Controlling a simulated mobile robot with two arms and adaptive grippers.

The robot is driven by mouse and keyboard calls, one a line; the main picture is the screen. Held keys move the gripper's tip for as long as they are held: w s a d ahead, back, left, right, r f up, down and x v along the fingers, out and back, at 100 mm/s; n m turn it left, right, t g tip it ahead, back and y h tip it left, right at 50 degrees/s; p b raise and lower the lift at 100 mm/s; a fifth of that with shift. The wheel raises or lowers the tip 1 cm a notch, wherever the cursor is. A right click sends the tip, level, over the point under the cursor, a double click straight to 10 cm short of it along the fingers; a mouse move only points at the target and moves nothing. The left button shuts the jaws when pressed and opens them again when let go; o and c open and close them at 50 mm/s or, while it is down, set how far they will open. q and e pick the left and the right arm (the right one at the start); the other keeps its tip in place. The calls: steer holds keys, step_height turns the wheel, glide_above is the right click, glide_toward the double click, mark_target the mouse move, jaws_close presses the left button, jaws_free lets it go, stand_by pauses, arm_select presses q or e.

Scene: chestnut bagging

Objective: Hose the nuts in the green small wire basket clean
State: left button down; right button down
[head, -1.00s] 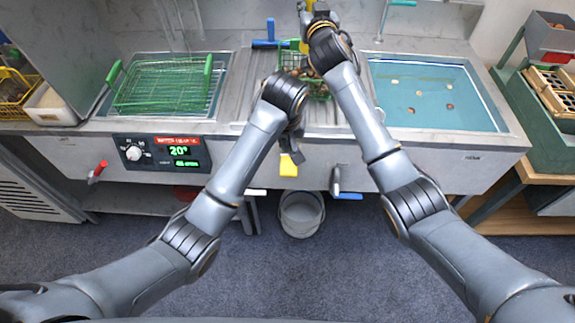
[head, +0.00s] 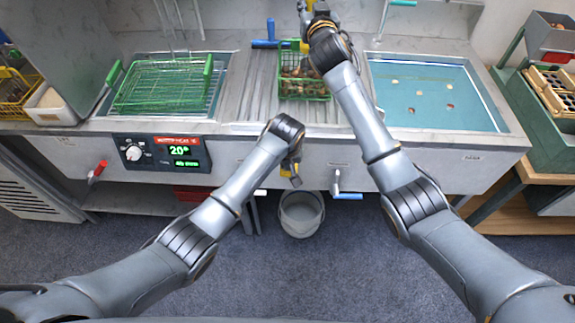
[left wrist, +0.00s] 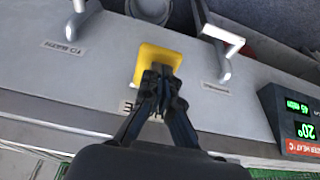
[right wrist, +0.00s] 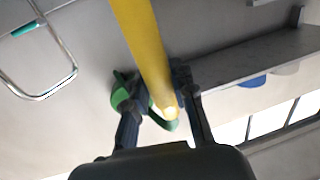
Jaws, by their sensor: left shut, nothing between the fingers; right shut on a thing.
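The green small wire basket (head: 304,92) stands on the ribbed drainboard between the two basins, with brown nuts in it. My right gripper (right wrist: 160,105) is shut on a yellow bar-like thing (right wrist: 142,45), with a green loop beside it. My left gripper (head: 293,175) is low at the sink's front panel. Its fingers are shut and empty, in front of a yellow tab (left wrist: 155,62) on the panel. I cannot tell whether they touch it. No water stream is clearly visible.
A large green wire rack (head: 165,88) covers the left basin. The right basin (head: 485,95) holds water with several floating pieces. A grey bucket (head: 301,215) stands on the floor below. A blue-handled valve (head: 347,195) and a red one (head: 97,170) stick out of the front.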

mark_target(287, 177)
arm_select(q)
steer(key=shift+f, duration=0.35)
steer(key=shift+s+f+t, duration=0.15)
steer(key=shift+f+t, duration=0.15)
steer(key=f+t, duration=0.1)
steer(key=s+f+t, duration=0.1)
steer(key=t, duration=0.1)
steer(key=shift+f+t, duration=0.15)
steer(key=shift+t, duration=0.15)
steer(key=shift+f, duration=0.4)
stand_by(1.6)
stand_by(1.8)
